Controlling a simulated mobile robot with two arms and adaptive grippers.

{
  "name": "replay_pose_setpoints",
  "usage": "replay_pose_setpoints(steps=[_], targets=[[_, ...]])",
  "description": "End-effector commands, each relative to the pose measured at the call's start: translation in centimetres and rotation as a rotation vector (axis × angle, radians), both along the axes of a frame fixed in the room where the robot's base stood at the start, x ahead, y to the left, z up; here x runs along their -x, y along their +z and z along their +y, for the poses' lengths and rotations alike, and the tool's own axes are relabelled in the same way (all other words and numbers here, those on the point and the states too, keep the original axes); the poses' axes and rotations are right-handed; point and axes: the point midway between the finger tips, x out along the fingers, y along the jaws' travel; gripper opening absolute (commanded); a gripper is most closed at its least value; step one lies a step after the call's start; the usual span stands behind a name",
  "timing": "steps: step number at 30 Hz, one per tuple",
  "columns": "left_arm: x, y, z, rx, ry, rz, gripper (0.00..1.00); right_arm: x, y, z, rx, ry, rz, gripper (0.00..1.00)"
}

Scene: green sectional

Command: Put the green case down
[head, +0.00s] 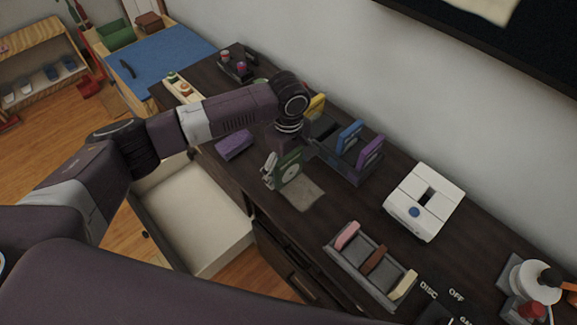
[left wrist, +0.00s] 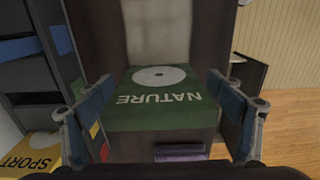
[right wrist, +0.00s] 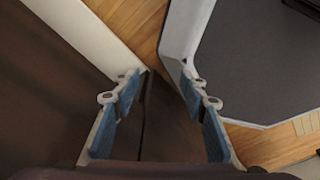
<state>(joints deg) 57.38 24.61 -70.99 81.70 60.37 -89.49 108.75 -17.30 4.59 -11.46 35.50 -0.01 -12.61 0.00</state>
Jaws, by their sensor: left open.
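The green case (head: 290,170), marked NATURE with a white disc, stands on or just behind a grey-brown mat (head: 306,195) on the dark cabinet top. My left gripper (head: 281,160) is at the case, its arm reaching in from the left. In the left wrist view the green case (left wrist: 160,97) sits between the fingers of my open left gripper (left wrist: 158,110), with gaps visible at both sides. Whether the base of the case touches the surface is hard to tell. My right gripper (right wrist: 157,100) is open and empty in the right wrist view and out of the head view.
A rack (head: 345,158) with yellow, blue and purple cases stands behind the mat. A purple block (head: 234,146) lies left of it. A white device (head: 424,201) and a grey tray (head: 371,268) with coloured pieces are to the right. An open drawer (head: 195,215) juts out in front.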

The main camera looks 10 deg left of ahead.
Motion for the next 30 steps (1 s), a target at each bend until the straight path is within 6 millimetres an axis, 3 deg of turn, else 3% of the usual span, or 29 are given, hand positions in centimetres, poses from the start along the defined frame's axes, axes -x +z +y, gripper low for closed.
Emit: replay_pose_setpoints(steps=[4, 17, 25, 30], targets=[[0.0, 0.0, 0.0, 0.0, -0.001, 0.0, 0.83, -0.1, 0.0, 0.0, 0.0, 0.0, -0.001, 0.4], [0.0, 0.1, 0.0, 0.001, -0.001, -0.001, 0.36, -0.3, 0.0, 0.0, -0.001, 0.001, -0.004, 0.4], [0.0, 0.3, 0.0, 0.001, -0.001, -0.001, 0.35, -0.3, 0.0, 0.0, -0.001, 0.0, -0.004, 0.4], [-0.1, 1.7, -0.1, 0.002, -0.001, -0.003, 0.35, -0.3, 0.0, 0.0, -0.001, 0.0, -0.004, 0.4]])
